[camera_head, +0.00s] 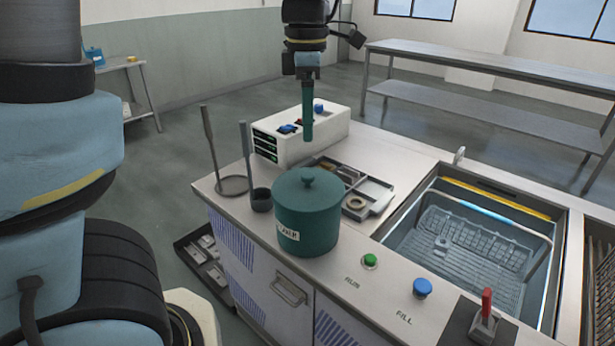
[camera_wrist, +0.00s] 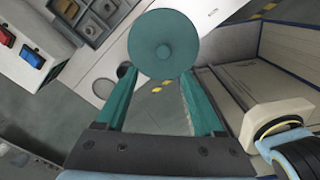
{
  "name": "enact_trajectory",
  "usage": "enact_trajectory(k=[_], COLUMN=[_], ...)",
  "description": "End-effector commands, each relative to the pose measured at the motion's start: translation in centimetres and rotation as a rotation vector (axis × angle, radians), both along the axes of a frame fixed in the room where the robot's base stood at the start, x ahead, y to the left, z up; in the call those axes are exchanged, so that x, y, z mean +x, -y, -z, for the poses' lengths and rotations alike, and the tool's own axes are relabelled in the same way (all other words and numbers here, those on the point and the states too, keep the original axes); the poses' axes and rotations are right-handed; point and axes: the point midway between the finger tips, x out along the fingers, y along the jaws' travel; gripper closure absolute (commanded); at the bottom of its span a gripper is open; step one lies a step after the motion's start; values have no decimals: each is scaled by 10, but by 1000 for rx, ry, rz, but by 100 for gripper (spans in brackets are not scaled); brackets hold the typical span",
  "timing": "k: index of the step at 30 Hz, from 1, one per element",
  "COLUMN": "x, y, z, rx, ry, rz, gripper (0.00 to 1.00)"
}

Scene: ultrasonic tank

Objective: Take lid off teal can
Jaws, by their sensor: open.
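The teal can (camera_head: 308,226) stands upright on the grey counter, with a pale label on its front. Its lid (camera_head: 307,187) is on, with a small round knob on top. The wrist view shows the lid (camera_wrist: 163,45) from above, at the top middle. My gripper (camera_head: 308,143) hangs pointing down, above and apart from the lid. In the head view its teal fingers line up and look like one. In the wrist view my gripper (camera_wrist: 158,76) is open and empty, its fingertips short of the lid's centre.
A white control box (camera_head: 300,135) and a compartment tray (camera_head: 375,195) stand behind the can. Stands with tall rods (camera_head: 233,186) are at its left. The tank (camera_head: 470,250) with a basket is at right. Green (camera_head: 370,261) and blue (camera_head: 422,287) buttons lie in front.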

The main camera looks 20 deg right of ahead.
Motion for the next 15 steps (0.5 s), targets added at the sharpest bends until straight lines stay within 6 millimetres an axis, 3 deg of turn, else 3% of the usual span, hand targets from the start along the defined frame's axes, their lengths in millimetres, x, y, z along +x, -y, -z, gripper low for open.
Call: enact_trajectory(k=[2, 9, 15], x=[-2, -3, -3], y=[4, 3, 3], z=[1, 37, 53], rx=[2, 5, 2], ry=[-1, -3, -1], rz=[-18, -26, -25], gripper=[30, 30, 30])
